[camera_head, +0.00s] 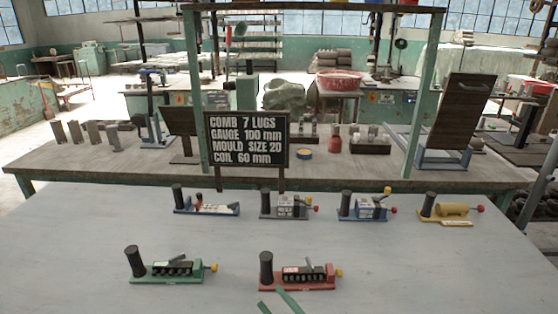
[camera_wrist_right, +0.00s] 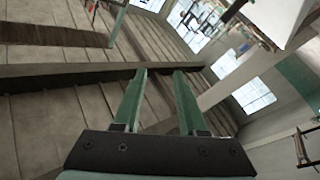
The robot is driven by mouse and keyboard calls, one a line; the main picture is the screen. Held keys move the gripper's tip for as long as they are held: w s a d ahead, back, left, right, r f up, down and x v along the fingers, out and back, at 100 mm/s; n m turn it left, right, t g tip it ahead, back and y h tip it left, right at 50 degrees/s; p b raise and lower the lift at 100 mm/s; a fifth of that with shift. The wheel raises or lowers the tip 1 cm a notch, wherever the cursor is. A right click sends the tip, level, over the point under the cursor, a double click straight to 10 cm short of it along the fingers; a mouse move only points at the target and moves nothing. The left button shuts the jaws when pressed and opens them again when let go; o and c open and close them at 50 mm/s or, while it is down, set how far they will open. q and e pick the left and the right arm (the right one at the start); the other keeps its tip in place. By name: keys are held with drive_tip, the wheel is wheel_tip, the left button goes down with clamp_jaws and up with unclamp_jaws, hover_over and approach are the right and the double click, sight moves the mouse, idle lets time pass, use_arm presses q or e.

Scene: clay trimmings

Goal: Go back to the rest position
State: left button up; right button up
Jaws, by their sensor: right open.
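My right gripper (camera_head: 271,298) shows at the bottom edge of the head view as two green fingers, with the rest of the arm out of frame. It appears in front of the red device (camera_head: 290,283); I cannot tell the exact gap between them. In the right wrist view the two green fingers (camera_wrist_right: 160,73) are spread apart with nothing between them. That view is tilted and shows floor, walls and windows. My left gripper is in neither view.
A green device (camera_head: 172,271) stands left of the red one. Behind them are a blue-based device (camera_head: 207,208), a grey one (camera_head: 287,206), another blue one (camera_head: 365,209) and a yellow one (camera_head: 450,212). A lettered black sign (camera_head: 246,140) stands behind. The table's left front (camera_head: 60,270) is clear.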

drive_tip(key=s+d+f+m+g+h, duration=0.1)
drive_tip(key=s+d+f+m+h, duration=0.25)
drive_tip(key=d+f, duration=0.35)
drive_tip(key=s+d+f+m+g+h, duration=0.1)
drive_tip(key=s+d+f+m+h, duration=0.3)
drive_tip(key=f, duration=0.4)
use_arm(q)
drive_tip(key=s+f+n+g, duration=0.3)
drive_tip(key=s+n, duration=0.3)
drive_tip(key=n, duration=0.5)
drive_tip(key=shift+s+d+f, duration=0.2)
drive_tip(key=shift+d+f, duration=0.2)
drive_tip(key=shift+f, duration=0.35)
use_arm(e)
drive_tip(key=s+d+f+m+g+h, duration=0.3)
drive_tip(key=s+d+f, duration=0.3)
drive_tip(key=s+f, duration=0.2)
drive_tip(key=shift+s+f+m+g+h, duration=0.4)
drive_tip(key=shift+s+m+g, duration=0.2)
drive_tip(key=shift+s, duration=0.1)
